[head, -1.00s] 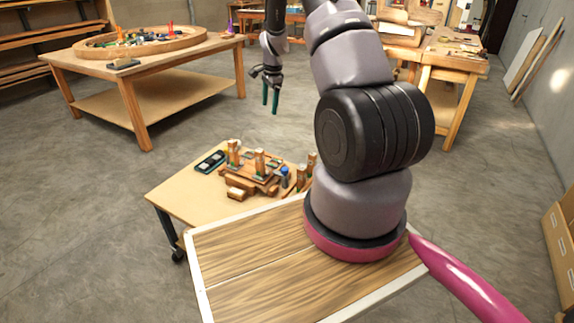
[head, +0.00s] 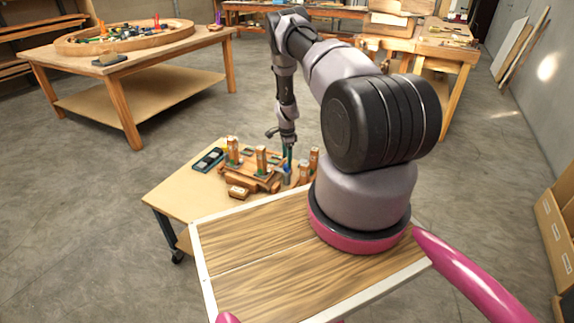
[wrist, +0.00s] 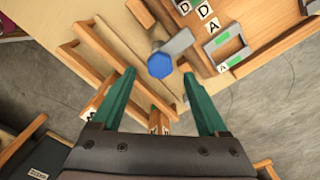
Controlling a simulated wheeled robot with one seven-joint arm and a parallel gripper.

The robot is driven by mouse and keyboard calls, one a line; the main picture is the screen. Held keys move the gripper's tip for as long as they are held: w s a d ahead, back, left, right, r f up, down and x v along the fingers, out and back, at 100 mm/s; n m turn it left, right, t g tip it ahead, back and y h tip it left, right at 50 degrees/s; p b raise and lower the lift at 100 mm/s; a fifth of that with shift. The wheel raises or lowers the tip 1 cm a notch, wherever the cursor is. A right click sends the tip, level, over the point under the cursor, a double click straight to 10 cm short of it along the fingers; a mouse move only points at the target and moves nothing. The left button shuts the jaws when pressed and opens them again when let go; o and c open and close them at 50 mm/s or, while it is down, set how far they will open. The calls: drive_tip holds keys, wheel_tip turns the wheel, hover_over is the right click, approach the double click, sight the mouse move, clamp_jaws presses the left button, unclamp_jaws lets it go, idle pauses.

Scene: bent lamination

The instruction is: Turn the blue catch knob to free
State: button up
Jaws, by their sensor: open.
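The blue catch knob (wrist: 160,65) shows in the wrist view as a blue faceted cap, just beyond and between my fingertips. A grey bar (wrist: 180,42) reaches from beside it toward the upper right. In the head view the knob (head: 286,170) is small, at the right side of the wooden fixture (head: 250,178), right by my fingers. My gripper (wrist: 158,86) is open, with its two green fingers apart and nothing between them. In the head view my gripper (head: 288,160) points down over the fixture's right side. Whether the fingers touch the knob cannot be told.
Wooden posts (head: 262,160) stand up close around the knob. Lettered blocks (wrist: 205,10) and a grey frame (wrist: 228,50) lie to its upper right in the wrist view. A dark tray (head: 209,159) is at the left of the small table (head: 180,190), whose front left is bare.

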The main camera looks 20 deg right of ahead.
drive_tip(key=shift+f, duration=1.95)
clamp_jaws()
